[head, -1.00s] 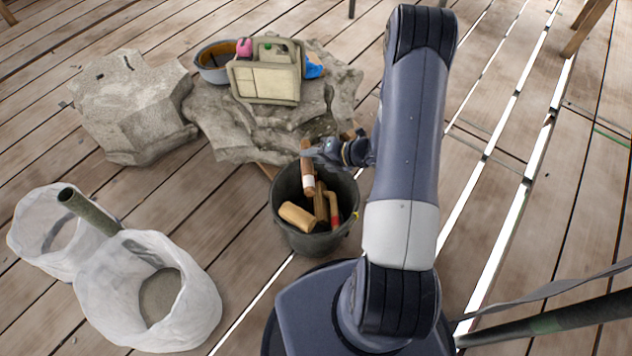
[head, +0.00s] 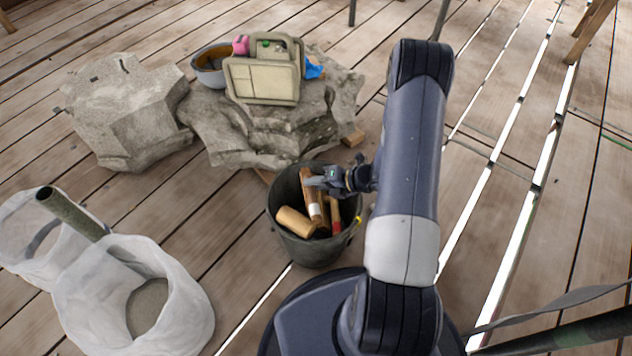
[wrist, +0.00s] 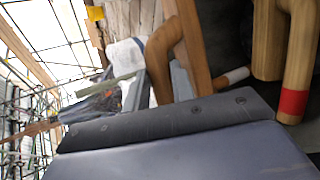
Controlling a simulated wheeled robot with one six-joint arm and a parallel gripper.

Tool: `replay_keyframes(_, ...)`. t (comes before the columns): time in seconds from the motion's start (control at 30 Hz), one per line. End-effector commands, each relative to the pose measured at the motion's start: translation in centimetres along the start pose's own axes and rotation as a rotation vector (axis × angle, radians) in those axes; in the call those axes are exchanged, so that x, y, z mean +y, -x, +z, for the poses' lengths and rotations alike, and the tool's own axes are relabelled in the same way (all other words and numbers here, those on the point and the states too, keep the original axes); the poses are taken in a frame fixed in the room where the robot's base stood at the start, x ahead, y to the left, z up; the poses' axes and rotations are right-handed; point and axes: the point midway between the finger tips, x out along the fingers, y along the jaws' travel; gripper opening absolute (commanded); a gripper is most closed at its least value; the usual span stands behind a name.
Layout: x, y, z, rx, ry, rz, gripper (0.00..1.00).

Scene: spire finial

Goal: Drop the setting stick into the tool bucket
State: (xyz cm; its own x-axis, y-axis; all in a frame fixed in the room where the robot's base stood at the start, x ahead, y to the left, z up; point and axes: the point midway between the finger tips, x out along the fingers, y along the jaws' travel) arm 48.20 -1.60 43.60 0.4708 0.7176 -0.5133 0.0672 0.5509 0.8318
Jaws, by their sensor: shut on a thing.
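The setting stick, a brown wooden stick (head: 315,212) with a white band, is held by my gripper (head: 316,182), which is shut on it. Its lower part is inside the mouth of the tool bucket, a dark grey bucket (head: 284,241). The stick leans slightly, and its lower end is beside the tools in the bucket. I cannot tell whether it touches them. The wrist view shows brown wooden lengths close up; a red-banded handle (wrist: 291,103) is at its right.
The bucket holds a tan mallet head (head: 295,222) and a red-banded tool (head: 335,218). White sacks (head: 180,325) stand at left. The plank floor at right is open.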

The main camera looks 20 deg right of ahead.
Motion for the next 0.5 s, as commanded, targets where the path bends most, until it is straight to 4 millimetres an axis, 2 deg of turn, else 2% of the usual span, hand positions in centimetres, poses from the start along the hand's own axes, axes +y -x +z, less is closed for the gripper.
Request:
replay_keyframes(0.23, -0.07, -0.05, 0.03, -0.001, 0.001, 0.001, 0.00)
replay_keyframes(0.27, -0.07, -0.05, 0.03, -0.001, 0.001, 0.001, 0.25)
replay_keyframes(0.5, -0.07, -0.05, 0.03, -0.001, 0.001, 0.000, 0.44)
